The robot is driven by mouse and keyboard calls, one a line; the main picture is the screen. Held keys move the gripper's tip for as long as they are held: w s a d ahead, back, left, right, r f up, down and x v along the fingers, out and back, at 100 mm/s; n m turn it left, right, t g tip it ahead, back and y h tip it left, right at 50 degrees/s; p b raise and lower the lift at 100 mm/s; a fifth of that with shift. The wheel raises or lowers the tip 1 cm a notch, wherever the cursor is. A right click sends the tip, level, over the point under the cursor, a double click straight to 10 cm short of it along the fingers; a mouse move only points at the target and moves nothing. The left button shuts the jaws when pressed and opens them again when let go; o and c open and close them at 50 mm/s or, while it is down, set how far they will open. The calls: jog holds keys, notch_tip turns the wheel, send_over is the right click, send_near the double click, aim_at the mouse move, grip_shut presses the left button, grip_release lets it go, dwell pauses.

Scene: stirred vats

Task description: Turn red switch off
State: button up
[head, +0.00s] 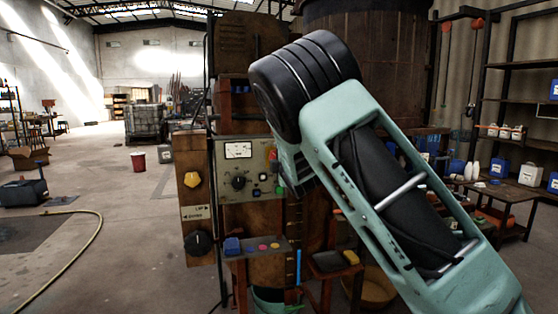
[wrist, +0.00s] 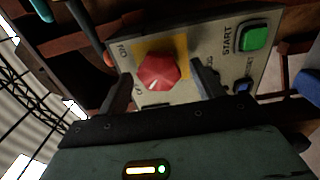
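The red switch (wrist: 160,72) is a faceted red knob on a yellow plate (wrist: 176,47) in the wrist view. A small pale mark shows on its lower edge. An ON label is at its upper left; another label below is partly covered. My gripper (wrist: 163,88) is open, with one dark finger on each side of the knob. I cannot tell whether either finger touches it. In the head view my arm covers the right part of the grey control panel (head: 238,176), and the gripper's fingertips are hidden there.
A green START button (wrist: 254,38) and a blue button (wrist: 243,86) sit right of the knob in the wrist view. In the head view, a small shelf (head: 256,247) juts out below the panel, and a rusty board (head: 194,222) with knobs stands left. Open floor lies further left.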

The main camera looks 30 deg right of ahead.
jog(key=shift+s, duration=0.1)
jog(key=b+v, duration=0.1)
jog(key=v, duration=1.6)
jog(key=shift+s+r, duration=0.1)
